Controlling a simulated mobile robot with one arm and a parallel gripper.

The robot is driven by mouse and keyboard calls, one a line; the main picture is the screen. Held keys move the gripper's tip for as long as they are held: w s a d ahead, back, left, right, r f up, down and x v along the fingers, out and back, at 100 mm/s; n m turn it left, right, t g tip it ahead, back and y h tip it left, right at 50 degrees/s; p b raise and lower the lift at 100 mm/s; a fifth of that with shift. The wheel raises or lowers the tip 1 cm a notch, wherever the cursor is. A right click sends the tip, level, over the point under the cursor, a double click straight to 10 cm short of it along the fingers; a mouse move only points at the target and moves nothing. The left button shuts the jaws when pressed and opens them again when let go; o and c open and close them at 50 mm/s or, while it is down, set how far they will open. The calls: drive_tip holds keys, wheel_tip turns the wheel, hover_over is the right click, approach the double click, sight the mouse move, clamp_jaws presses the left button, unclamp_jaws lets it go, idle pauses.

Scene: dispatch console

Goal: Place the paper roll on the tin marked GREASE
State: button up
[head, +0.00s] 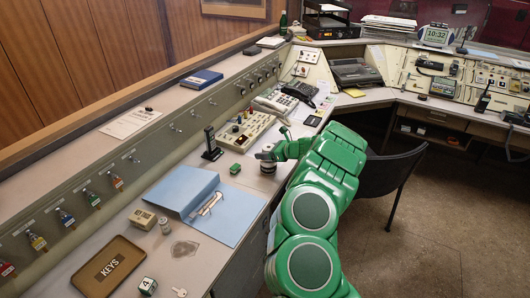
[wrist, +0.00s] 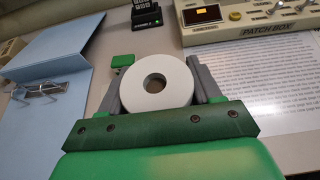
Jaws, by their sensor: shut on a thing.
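The white paper roll (wrist: 132,92) is between the two grey fingers of my gripper (wrist: 156,76), its round face and brown core hole toward the wrist camera. In the head view my gripper (head: 273,152) is over the front part of the desk, right of the blue folder, with the pale roll (head: 264,155) at its tip. A small, darker round shape (head: 268,167) shows just below the roll in the head view. I cannot read a label on it, nor tell if the roll touches it. No GREASE marking is readable in either view.
An open blue folder (head: 234,215) lies left of my gripper. A small green block (head: 235,169), a black handset in a stand (head: 211,145) and the patch box (head: 243,130) are close by. A KEYS tray (head: 83,281) is near left. A dark chair (head: 392,175) stands right.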

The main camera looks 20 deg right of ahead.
drive_tip(key=o, duration=1.1)
drive_tip(key=shift+r, duration=0.1)
